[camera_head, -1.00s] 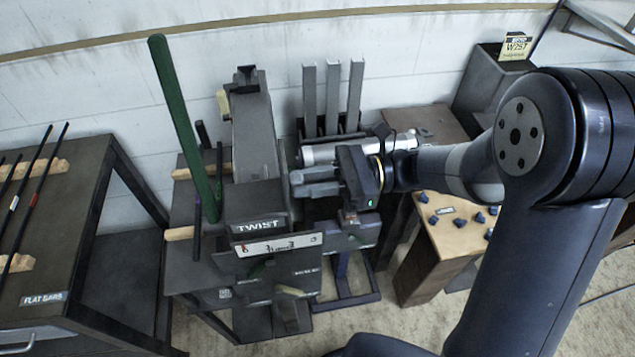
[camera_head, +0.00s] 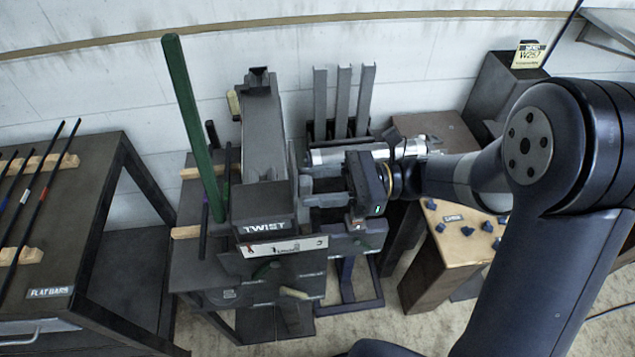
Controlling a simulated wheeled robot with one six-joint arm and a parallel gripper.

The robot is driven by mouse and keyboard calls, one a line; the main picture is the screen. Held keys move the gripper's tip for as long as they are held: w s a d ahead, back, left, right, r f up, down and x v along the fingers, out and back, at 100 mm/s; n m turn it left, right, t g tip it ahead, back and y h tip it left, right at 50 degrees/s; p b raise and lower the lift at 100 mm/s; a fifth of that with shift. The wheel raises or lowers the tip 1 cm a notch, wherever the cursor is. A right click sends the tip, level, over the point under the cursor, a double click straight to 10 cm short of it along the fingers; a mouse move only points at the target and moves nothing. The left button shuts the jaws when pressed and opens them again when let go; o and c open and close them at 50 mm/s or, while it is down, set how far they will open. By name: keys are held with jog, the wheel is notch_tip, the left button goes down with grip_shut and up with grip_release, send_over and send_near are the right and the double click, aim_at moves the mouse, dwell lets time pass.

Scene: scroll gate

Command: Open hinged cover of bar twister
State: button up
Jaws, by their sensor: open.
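The bar twister (camera_head: 262,215) stands left of the middle, with a dark box marked TWIST and a long, sloping grey cover (camera_head: 262,130) running back from it. I cannot see the cover's hinge clearly. A tall green lever (camera_head: 190,115) leans up at its left. My gripper (camera_head: 305,188) comes in from the right, with its two fingers open and pointing left at the machine's right side. The fingertips are very close to the right edge of the cover; whether they touch it I cannot tell.
Several upright grey bars (camera_head: 342,100) stand behind my gripper. A table marked FLAT BARS (camera_head: 80,240) is at the left. A wooden-topped stand (camera_head: 455,235) with small dark blue pieces is at the right. Open floor shows at the bottom.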

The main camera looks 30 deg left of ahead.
jog(key=b+v, duration=0.2)
jog(key=v, duration=0.8)
jog(key=shift+w+d, duration=0.25)
jog(key=shift+d, duration=0.05)
jog(key=shift+f, duration=0.1)
jog(key=p+x, duration=0.2)
jog(key=x, duration=0.9)
jog(key=shift+d, duration=0.1)
